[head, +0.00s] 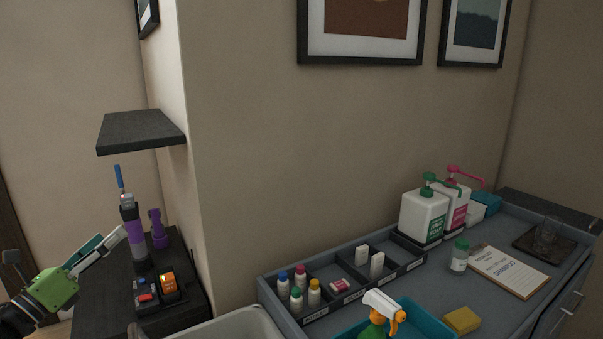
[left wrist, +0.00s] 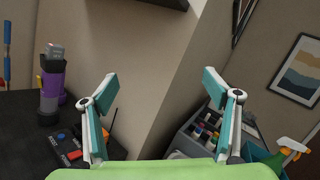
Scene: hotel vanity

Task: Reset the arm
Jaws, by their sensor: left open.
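My left gripper (head: 108,243) comes in at the lower left of the head view, in front of the dark side counter. Its two fingers stand wide apart in the left wrist view (left wrist: 162,88), with nothing between them but the wall corner beyond. The gripper is open and empty. My right gripper is not in either view.
A purple-banded device (head: 133,232) and an orange-screened device (head: 168,284) stand on the dark counter (head: 95,285), under a wall shelf (head: 140,130).

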